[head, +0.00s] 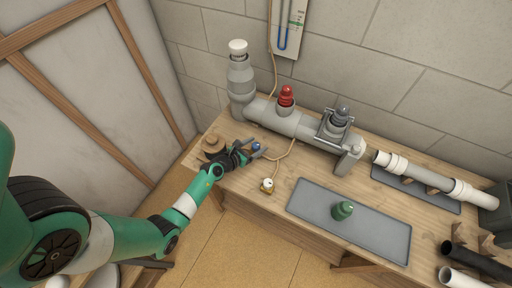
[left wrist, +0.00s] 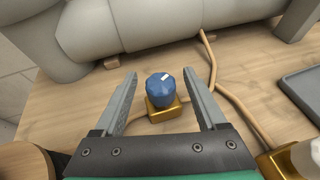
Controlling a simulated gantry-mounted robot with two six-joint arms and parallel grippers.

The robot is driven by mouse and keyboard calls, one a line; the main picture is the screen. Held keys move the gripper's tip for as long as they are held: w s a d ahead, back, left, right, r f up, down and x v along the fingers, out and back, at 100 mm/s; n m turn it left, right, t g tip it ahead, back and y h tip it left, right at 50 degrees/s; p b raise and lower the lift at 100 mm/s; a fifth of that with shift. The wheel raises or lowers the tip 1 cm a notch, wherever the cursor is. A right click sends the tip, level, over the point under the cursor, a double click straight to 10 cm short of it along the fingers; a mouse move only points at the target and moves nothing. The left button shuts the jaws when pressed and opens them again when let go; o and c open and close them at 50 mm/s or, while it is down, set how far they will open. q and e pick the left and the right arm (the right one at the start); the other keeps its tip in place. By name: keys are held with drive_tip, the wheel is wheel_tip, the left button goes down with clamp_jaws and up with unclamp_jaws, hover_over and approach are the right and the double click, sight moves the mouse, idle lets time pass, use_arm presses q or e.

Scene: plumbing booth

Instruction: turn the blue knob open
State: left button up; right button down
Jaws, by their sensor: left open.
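The blue knob (head: 255,147) sits on a small brass base on the wooden bench, in front of the grey pipe. In the left wrist view the blue knob (left wrist: 160,90) has a white mark on its top, toward the upper right, and stands upright on its brass block (left wrist: 163,110). My left gripper (head: 256,153) is open at the knob. In the left wrist view its two fingers (left wrist: 158,98) stand on either side of the knob, with a gap on both sides and no contact visible. My right gripper is not in view.
The grey pipe assembly (head: 270,117) with a red cap (head: 286,95) runs behind the knob. A white knob on brass (head: 268,185) stands nearby on the right. A round wooden piece (head: 212,144) lies left of the gripper. A grey tray (head: 378,228) holds a green piece (head: 343,210).

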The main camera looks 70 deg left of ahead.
use_arm(q)
drive_tip(key=shift+w, duration=0.15)
clamp_jaws()
drive_tip(key=n+y+p, duration=0.1)
drive_tip(key=p, duration=0.3)
drive_tip(key=r+n+g+y+p, duration=0.1)
drive_tip(key=p, duration=0.3)
drive_tip(key=shift+w+d+n+g, duration=0.1)
drive_tip(key=shift+w+n+g, duration=0.05)
drive_tip(key=shift+n+g, duration=0.15)
drive_tip(key=shift+w+f+n+g+y+p, duration=0.1)
drive_tip(key=shift+f+n+g+y+p, duration=0.15)
drive_tip(key=shift+n+y+p, duration=0.35)
drive_tip(key=shift+f+n+g+y+b, duration=0.2)
drive_tip(key=shift+n+g+y+b, duration=0.1)
drive_tip(key=shift+n+g+y, duration=0.4)
drive_tip(key=shift+f+n+g+y+b, duration=0.1)
drive_tip(key=shift+n+g+y+b, duration=0.65)
drive_tip(key=shift+n+g, duration=0.35)
drive_tip(key=shift+s+n+g+y+b, duration=0.2)
drive_tip(key=shift+n+g+y+b, duration=0.25)
drive_tip(key=shift+n+g+b, duration=0.35)
